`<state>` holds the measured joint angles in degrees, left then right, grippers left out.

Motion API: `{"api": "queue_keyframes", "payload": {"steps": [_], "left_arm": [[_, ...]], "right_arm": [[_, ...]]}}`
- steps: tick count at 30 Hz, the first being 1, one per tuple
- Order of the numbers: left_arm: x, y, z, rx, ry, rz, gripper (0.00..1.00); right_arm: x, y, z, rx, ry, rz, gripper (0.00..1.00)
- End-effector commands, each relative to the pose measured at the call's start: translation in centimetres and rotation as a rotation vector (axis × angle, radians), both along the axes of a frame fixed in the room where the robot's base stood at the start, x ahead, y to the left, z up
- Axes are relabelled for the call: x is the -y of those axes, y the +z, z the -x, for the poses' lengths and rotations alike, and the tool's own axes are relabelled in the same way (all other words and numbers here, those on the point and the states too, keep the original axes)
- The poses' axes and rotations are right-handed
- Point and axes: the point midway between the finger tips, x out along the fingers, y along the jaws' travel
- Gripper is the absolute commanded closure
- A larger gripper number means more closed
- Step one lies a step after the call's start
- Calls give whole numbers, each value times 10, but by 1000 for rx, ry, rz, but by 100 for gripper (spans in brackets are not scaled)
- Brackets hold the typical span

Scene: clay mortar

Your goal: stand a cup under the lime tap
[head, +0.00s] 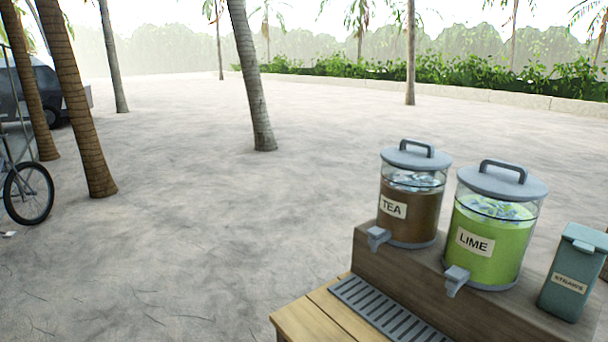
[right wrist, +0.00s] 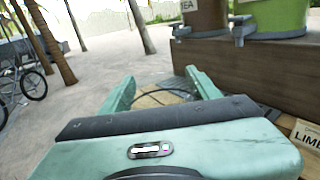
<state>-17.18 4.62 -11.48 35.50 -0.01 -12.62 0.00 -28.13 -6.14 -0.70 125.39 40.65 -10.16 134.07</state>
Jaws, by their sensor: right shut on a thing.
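The lime dispenser (head: 492,230) is a clear drum of green drink with a grey lid and a LIME label. Its grey tap (head: 456,280) points out over the slatted drip tray (head: 380,308). In the right wrist view the lime dispenser (right wrist: 280,18) and its tap (right wrist: 241,30) show at the upper right, beyond my gripper. My right gripper (right wrist: 160,92) has teal fingers and is shut on a see-through cup (right wrist: 158,98), of which mainly the thin round rim shows. Its lower part is hidden behind the gripper body. Neither gripper shows in the head view.
The tea dispenser (head: 409,205) stands left of the lime one on a wooden riser (head: 400,264). A STRAWS box (head: 572,275) stands at the right. The wooden counter (head: 310,318) is clear at its left end. A LIME card (right wrist: 306,135) shows at the right wrist view's edge.

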Motion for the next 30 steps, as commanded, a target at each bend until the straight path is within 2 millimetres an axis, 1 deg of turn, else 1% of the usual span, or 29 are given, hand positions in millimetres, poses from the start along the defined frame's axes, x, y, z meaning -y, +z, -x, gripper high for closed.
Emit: {"api": "queue_keyframes", "payload": {"steps": [1, 3, 6, 9, 12, 15, 30], "left_arm": [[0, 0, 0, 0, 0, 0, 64], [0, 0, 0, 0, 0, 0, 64], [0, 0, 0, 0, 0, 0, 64], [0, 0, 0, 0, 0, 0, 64], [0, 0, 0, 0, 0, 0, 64], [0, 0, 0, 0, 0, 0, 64], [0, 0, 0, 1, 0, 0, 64]], "right_arm": [[-1, 2, 20, -6, -11, -1, 97], [0, 8, 42, -6, -29, 0, 97], [1, 17, 65, -4, -50, -1, 97], [2, 24, 80, -2, -65, 0, 97], [3, 29, 88, -1, -73, 0, 97], [4, 30, 91, -1, -78, -2, 97], [4, 30, 90, -1, -76, 2, 97]]}}
